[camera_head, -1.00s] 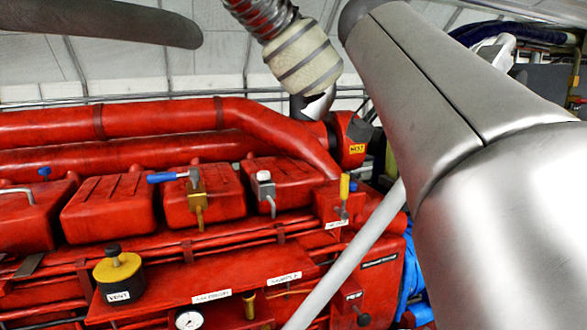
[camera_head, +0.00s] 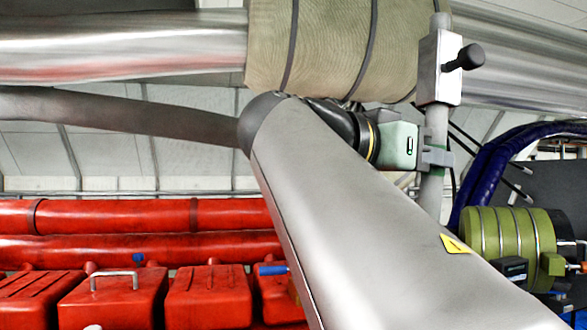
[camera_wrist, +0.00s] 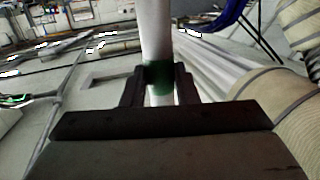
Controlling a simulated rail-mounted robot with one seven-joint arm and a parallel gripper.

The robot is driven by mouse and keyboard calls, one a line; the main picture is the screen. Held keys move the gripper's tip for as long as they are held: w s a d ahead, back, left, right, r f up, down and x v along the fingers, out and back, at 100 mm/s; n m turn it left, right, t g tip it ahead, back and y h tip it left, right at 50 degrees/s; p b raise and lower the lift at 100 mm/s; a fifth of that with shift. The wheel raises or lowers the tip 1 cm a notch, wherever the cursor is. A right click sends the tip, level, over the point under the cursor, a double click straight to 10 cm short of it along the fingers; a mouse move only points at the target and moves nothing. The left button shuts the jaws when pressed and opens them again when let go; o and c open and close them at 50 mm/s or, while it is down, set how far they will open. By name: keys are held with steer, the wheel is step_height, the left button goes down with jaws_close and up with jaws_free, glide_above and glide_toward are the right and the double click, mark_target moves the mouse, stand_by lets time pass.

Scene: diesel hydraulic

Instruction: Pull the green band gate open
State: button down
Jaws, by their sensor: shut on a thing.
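A grey upright post (camera_head: 432,190) stands right of the middle in the head view. A green band (camera_head: 437,173) circles it, mostly hidden behind my gripper there. In the wrist view the green band (camera_wrist: 158,78) shows on the pale post (camera_wrist: 156,30), between my two dark fingers. My gripper (camera_head: 434,157) is shut on the post at this band; the fingers (camera_wrist: 159,80) lie on either side of it. I cannot make out the rest of the gate.
A metal block with a black knob (camera_head: 465,58) sits on the post above my gripper. A thick wrapped pipe (camera_head: 330,45) crosses overhead. Blue hoses (camera_head: 490,165) and a green ribbed cylinder (camera_head: 500,235) are at right. Red engine covers (camera_head: 110,298) fill the lower left.

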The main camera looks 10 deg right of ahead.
steer(key=shift+a+f, duration=0.1)
steer(key=shift+a, duration=0.15)
steer(key=c, duration=1.1)
jaws_free()
steer(key=shift+a, duration=0.1)
steer(key=p+v, duration=0.3)
steer(key=v, duration=1.4)
steer(key=shift+a, duration=0.1)
